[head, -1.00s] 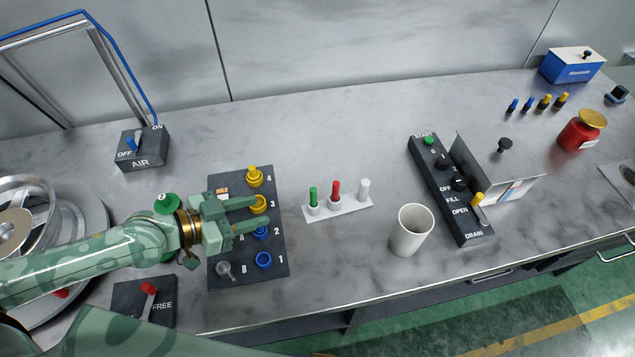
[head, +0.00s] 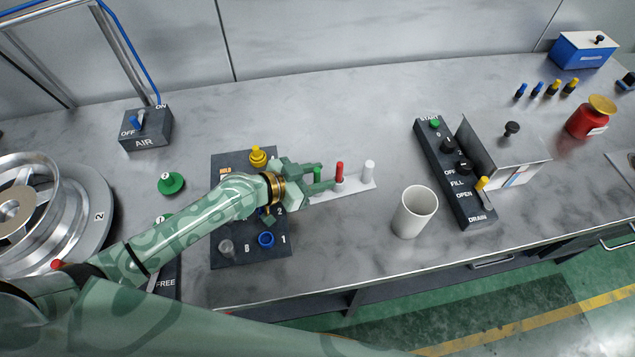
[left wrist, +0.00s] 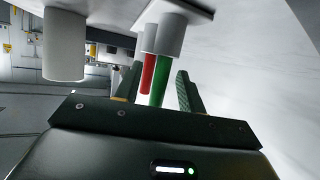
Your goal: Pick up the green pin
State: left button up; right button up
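The green pin (head: 317,174) stands in the left holder of a white strip (head: 358,185). A red pin (head: 340,172) stands in the middle of the strip and a white one (head: 369,171) at its right. My left gripper (head: 322,178) is at the green pin, with a finger on either side of it. In the left wrist view the green pin (left wrist: 161,84) shows between the two open fingers, with a gap to the right finger. The red pin (left wrist: 149,72) shows beside it. Whether either finger touches the green pin I cannot tell. My right gripper is out of view.
A white cup (head: 414,212) stands right of the strip; it also shows in the left wrist view (left wrist: 64,46). A dark control panel (head: 456,175) is farther right. A dark board (head: 282,245) with yellow and blue fittings lies under my left arm.

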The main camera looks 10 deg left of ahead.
aim_at(317, 170)
pick_arm(q)
grip_shut()
jog(key=shift+r+p, duration=0.3)
jog(key=shift+r, duration=0.3)
notch_tip(317, 170, up, 3)
jog(key=shift+s+f+p, duration=0.1)
jog(key=shift+s+p, duration=0.05)
jog(key=shift+p, duration=0.55)
jog(key=s+a+r+p, duration=0.1)
jog(key=s+r+p, duration=0.1)
jog(key=s+r, duration=0.2)
jog(key=s+r+p, duration=0.3)
jog(key=s+r, duration=0.2)
jog(key=s, duration=0.4)
jog(key=shift+s+a, duration=0.35)
jog(key=shift+a, duration=0.05)
